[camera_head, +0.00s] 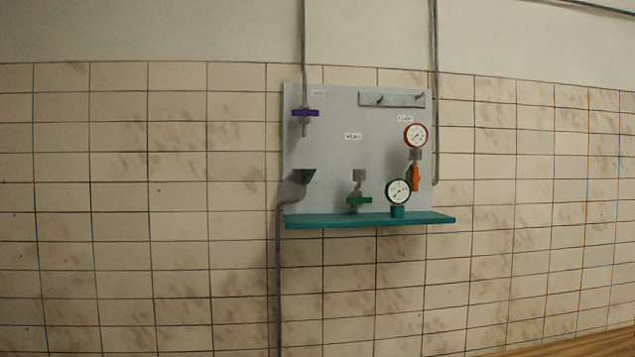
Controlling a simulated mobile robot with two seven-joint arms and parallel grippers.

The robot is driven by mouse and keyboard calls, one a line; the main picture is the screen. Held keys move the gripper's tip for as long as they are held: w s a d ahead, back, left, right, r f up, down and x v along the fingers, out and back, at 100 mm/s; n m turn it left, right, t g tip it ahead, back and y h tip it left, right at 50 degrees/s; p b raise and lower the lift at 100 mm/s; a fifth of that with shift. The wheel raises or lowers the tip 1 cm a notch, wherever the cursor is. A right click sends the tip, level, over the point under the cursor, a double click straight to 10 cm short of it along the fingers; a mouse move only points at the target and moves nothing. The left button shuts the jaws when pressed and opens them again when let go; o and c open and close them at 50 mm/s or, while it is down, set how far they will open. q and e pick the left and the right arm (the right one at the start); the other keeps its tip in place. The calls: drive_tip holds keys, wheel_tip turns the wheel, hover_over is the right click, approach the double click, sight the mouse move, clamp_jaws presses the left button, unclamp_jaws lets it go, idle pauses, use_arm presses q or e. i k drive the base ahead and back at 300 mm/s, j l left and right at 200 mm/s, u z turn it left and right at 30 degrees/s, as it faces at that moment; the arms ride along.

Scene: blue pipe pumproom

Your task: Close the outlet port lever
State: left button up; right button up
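A grey panel (330,150) hangs on the tiled wall, a little right of the middle. It carries several levers. A purple lever (305,113) lies level at the upper left, on a valve under a pipe. A green lever (358,200) lies level at the lower middle, just above the teal shelf. An orange lever (416,178) stands upright at the right, below a red-rimmed gauge (415,135). Small labels sit above them, too small to read surely, so I cannot tell which is the outlet port. Neither of my grippers is in view.
A teal shelf (300,222) juts out along the panel's bottom. A green-rimmed gauge (397,191) stands on it, close to the orange lever. A dark funnel (304,175) with a drain pipe (279,290) is at the left. A wooden surface (590,345) shows at bottom right.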

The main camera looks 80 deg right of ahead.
sight(415, 179)
drive_tip(key=z, duration=3.1)
